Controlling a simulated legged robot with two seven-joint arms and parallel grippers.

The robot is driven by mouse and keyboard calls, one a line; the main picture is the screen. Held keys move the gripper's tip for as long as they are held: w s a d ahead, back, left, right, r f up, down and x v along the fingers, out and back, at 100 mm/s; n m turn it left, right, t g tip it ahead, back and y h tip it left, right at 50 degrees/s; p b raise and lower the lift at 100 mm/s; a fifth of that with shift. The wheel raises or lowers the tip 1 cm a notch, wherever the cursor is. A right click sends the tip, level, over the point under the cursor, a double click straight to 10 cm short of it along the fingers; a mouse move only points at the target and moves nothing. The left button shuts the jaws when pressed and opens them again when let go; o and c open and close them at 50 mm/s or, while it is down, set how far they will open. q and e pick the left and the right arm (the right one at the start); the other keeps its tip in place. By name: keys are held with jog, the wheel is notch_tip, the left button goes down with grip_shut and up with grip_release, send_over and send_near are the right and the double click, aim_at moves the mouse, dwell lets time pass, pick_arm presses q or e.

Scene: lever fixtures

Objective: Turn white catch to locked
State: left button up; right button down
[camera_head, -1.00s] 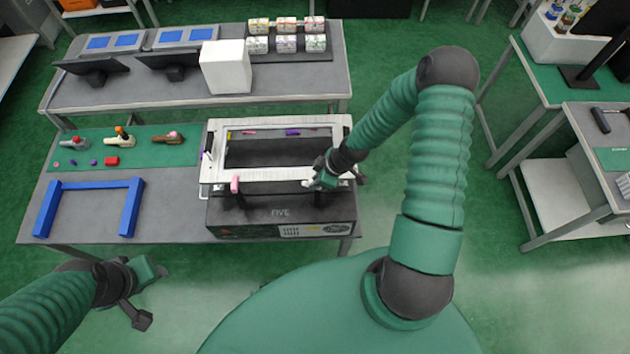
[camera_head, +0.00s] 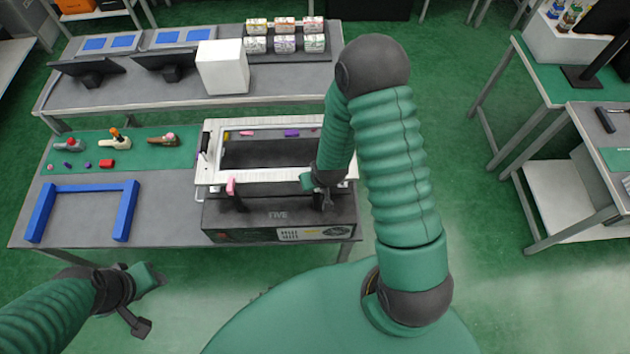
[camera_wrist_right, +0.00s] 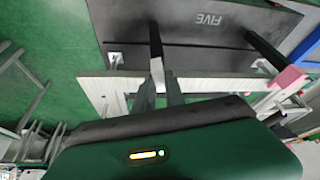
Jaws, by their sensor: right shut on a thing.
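The white catch (camera_wrist_right: 157,70) shows in the right wrist view at the front edge of a pale frame, with a dark post in line with it. My right gripper (camera_wrist_right: 160,92) is shut on it, one finger on each side. In the head view my right gripper (camera_head: 324,190) is at the front right corner of the frame (camera_head: 275,176) and hides the catch. A pink catch (camera_head: 231,187) stands at the front left and also shows in the right wrist view (camera_wrist_right: 288,78). My left gripper (camera_head: 147,300) is open and empty, off the table's front edge.
The frame sits on a black box (camera_head: 275,215) marked FIVE. A blue bracket (camera_head: 82,187) and a green mat (camera_head: 115,152) with small coloured parts lie to the left. A white block (camera_head: 222,67) stands on the rear table.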

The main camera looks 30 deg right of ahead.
jog(key=shift+s+a+f+m+g+h, duration=0.15)
jog(key=shift+s+m+h, duration=0.1)
jog(key=shift+m, duration=0.55)
jog(key=shift+s+d+f+m+g+h, duration=0.15)
jog(key=shift+m+h, duration=0.1)
jog(key=shift+m, duration=0.55)
jog(key=shift+a, duration=0.1)
jog(key=c, duration=1.4)
grip_release()
jog(key=shift+w+r, duration=0.1)
jog(key=shift+r, duration=0.05)
jog(key=shift+w+r, duration=0.1)
jog(key=shift+r, duration=0.05)
